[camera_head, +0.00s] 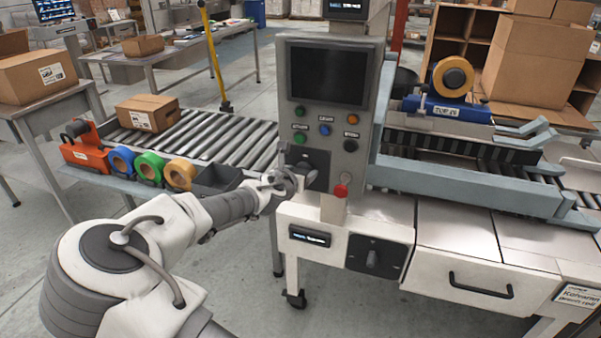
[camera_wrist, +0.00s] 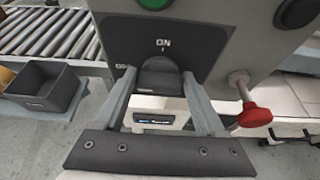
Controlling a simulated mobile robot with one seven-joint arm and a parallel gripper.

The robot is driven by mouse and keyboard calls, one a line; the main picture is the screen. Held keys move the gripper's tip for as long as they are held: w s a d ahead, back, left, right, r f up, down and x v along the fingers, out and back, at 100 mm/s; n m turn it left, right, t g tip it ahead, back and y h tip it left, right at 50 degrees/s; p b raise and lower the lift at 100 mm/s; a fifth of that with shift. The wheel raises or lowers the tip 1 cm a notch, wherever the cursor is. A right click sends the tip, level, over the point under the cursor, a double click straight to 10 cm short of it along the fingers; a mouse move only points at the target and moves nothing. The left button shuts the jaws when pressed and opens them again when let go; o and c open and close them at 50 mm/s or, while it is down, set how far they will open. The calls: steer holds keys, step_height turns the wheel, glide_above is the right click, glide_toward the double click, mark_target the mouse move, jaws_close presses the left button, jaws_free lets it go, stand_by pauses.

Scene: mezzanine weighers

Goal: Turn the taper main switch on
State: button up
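The taper main switch is a dark rotary knob (camera_wrist: 160,76) on a black plate, with ON marked above it and a partly covered OFF label to its left. Its pointer direction is not clear. In the head view, its black plate (camera_head: 318,160) sits low on the grey control panel, with the knob mostly hidden by my gripper (camera_head: 290,181). In the wrist view, my gripper (camera_wrist: 159,78) is open, one finger on each side of the knob. I cannot tell whether the fingers touch it.
A green button (camera_wrist: 155,3) is just above. A second knob plate (camera_head: 377,257) is on the lower cabinet. A dark bin (camera_head: 216,180) and a roller conveyor (camera_head: 215,133) lie left.

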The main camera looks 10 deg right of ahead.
steer(key=c, duration=0.5)
steer(key=m+t+y+b, duration=0.1)
steer(key=m+t+b, duration=0.1)
steer(key=m+b, duration=0.1)
steer(key=f+m+t+y+b, duration=0.1)
steer(key=m+y+b, duration=0.1)
steer(key=m+b, duration=0.2)
steer(key=d+m+t+y+b, duration=0.1)
steer(key=m+t+b, duration=0.1)
steer(key=m+b, duration=0.2)
steer(key=shift+s+d+f+m+t+y, duration=0.1)
steer(key=shift+s+f+m+t+y, duration=0.1)
steer(key=shift+m, duration=0.4)
steer(key=shift+s+f+m+t+y, duration=0.1)
steer(key=shift+m+y, duration=0.1)
steer(key=shift+m, duration=0.4)
steer(key=o, duration=1.3)
steer(key=shift+r, duration=0.1)
steer(key=shift+o, duration=0.2)
steer(key=shift+s, duration=0.2)
